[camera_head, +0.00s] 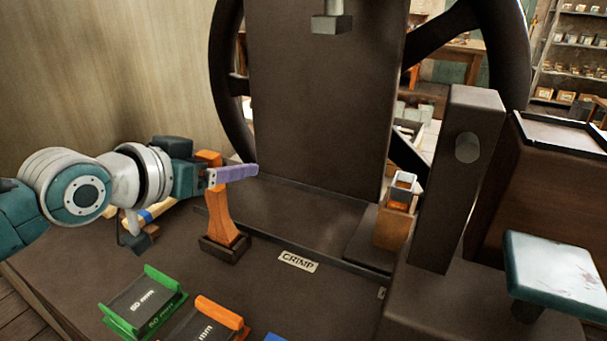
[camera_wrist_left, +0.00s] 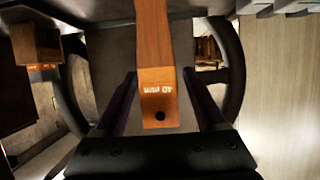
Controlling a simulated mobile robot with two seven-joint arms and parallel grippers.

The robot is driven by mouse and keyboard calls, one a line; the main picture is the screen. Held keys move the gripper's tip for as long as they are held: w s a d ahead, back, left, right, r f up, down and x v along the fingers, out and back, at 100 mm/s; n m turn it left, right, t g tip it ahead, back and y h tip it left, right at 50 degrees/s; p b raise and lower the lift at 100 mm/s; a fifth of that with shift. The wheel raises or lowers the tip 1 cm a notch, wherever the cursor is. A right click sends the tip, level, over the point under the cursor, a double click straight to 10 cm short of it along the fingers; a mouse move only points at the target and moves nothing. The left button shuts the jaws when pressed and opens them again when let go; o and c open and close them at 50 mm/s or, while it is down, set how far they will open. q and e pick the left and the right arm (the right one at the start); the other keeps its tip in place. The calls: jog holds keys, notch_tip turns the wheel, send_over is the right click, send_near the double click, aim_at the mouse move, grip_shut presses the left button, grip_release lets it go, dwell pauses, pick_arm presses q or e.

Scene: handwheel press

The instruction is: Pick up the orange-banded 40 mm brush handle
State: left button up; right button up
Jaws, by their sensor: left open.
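The orange-banded brush handle (camera_head: 223,212) stands upright in a small dark holder (camera_head: 224,248) on the press bed, with a wooden shaft and an orange end. In the left wrist view, its orange end (camera_wrist_left: 158,88) bears a "40 mm" mark and a dark hole. My left gripper (camera_head: 233,174) is at the handle's upper part, with a purple finger crossing in front of it. In the left wrist view, the open left fingers (camera_wrist_left: 159,75) stand on either side of the handle, with a gap on each side. My right gripper is not in view.
A blue-banded handle (camera_head: 157,211) lies partly behind my left arm. A green 50 mm cradle (camera_head: 146,302) and an orange cradle (camera_head: 222,314) sit in front. The press column (camera_head: 325,110) rises behind, and a wooden box (camera_head: 394,226) stands to the right.

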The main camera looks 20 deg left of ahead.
pick_arm(q)
grip_shut()
dwell(0.5)
dwell(0.3)
